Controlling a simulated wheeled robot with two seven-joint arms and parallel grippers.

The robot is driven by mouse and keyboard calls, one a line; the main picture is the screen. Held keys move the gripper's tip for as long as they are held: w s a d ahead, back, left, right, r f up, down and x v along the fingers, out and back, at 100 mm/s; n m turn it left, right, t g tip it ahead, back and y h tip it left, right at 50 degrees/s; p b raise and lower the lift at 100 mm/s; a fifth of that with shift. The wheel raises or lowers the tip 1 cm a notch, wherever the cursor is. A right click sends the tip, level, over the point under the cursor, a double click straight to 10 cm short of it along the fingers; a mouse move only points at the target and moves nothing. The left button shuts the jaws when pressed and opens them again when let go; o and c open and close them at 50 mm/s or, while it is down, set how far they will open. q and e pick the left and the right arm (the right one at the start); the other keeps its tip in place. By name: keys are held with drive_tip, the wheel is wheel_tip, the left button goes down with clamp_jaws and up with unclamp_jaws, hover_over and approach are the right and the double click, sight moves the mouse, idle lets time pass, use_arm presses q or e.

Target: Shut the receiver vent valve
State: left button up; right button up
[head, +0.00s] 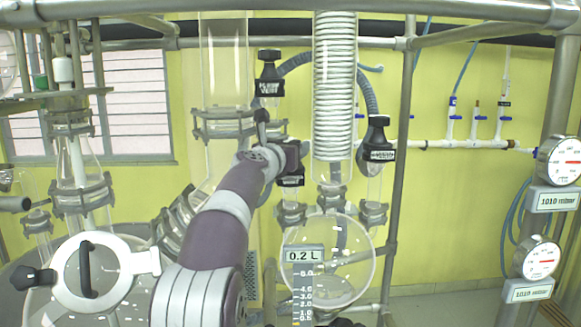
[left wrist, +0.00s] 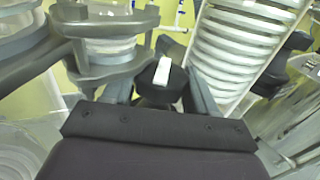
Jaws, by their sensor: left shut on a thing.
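My left arm reaches up from the bottom centre of the head view. Its gripper (head: 282,150) is at a black valve with a small label (head: 290,180), left of the coiled condenser and above the round receiver flask (head: 328,262). In the left wrist view, the left gripper (left wrist: 164,68) is shut on a black valve knob (left wrist: 158,92) with a white mark on top, one finger on each side. The knob's lower part is hidden by the gripper. The valve's label is too small to read surely. My right gripper is not in view.
Other black labelled valves stand close by, one above left (head: 269,75) and one to the right (head: 376,138). The glass condenser (head: 335,90) is just right of the gripper. A metal post (head: 402,150) and two gauges (head: 560,160) stand further right.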

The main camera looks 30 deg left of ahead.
use_arm(q)
drive_tip(key=shift+m+h, duration=1.1)
drive_tip(key=shift+h, duration=0.7)
drive_tip(key=o, duration=0.7)
drive_tip(key=shift+s+f+b, duration=0.1)
drive_tip(key=shift+s+b, duration=0.25)
drive_tip(key=shift+b, duration=0.15)
drive_tip(key=s+b, duration=0.1)
drive_tip(key=s, duration=0.3)
drive_tip(key=s+b, duration=0.2)
drive_tip(key=s, duration=0.2)
drive_tip(key=s+a+b, duration=0.1)
drive_tip(key=s+b, duration=0.1)
drive_tip(key=s, duration=0.2)
drive_tip(key=shift+o, duration=0.6)
